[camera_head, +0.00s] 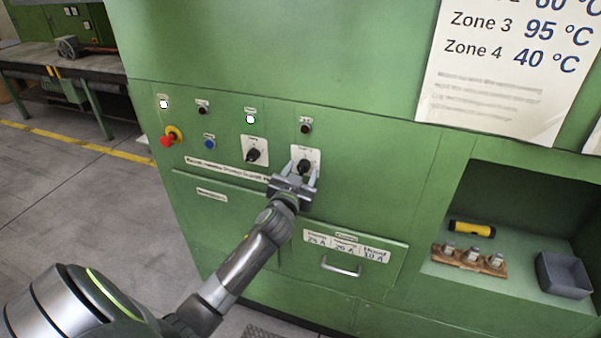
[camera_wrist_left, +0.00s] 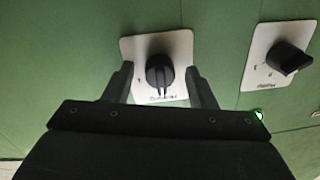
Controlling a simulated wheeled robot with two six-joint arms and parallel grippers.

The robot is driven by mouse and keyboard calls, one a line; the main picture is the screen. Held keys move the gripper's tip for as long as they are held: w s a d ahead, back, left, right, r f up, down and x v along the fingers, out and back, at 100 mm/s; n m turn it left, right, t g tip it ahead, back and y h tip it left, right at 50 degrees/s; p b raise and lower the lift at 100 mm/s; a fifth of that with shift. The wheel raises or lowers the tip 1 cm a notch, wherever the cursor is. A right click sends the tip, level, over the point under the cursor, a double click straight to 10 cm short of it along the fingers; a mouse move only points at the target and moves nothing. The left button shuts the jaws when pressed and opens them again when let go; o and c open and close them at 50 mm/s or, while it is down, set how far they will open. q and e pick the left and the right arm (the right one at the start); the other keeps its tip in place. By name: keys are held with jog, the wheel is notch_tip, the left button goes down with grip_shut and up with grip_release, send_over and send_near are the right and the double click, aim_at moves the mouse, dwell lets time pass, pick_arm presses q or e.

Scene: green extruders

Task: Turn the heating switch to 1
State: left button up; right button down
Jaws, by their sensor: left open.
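Two black rotary switches on white plates are on the green panel; their labels are too small to read, so I cannot tell which is the heating switch. The right switch (camera_head: 305,165) has my left gripper (camera_head: 304,171) in front of it. In the left wrist view, this knob (camera_wrist_left: 159,72) lies between the open fingers of the left gripper (camera_wrist_left: 159,78), with a gap on both sides. Its pointer is about vertical in that view. The other switch (camera_head: 254,154) is to the left in the head view and shows tilted in the wrist view (camera_wrist_left: 289,58).
A drawer handle (camera_head: 341,267) is below. A niche at right holds a yellow flashlight (camera_head: 471,229) and a grey bin (camera_head: 564,275).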

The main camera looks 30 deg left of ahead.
pick_arm(q)
jog(key=shift+c, duration=0.2)
jog(key=c, duration=0.9)
jog(key=shift+m, duration=0.3)
jog(key=m, duration=0.2)
jog(key=shift+m, duration=0.4)
jog(key=m, duration=0.2)
jog(key=shift+m, duration=0.3)
jog(key=m+p, duration=0.1)
jog(key=m, duration=0.5)
jog(key=shift+a, duration=0.1)
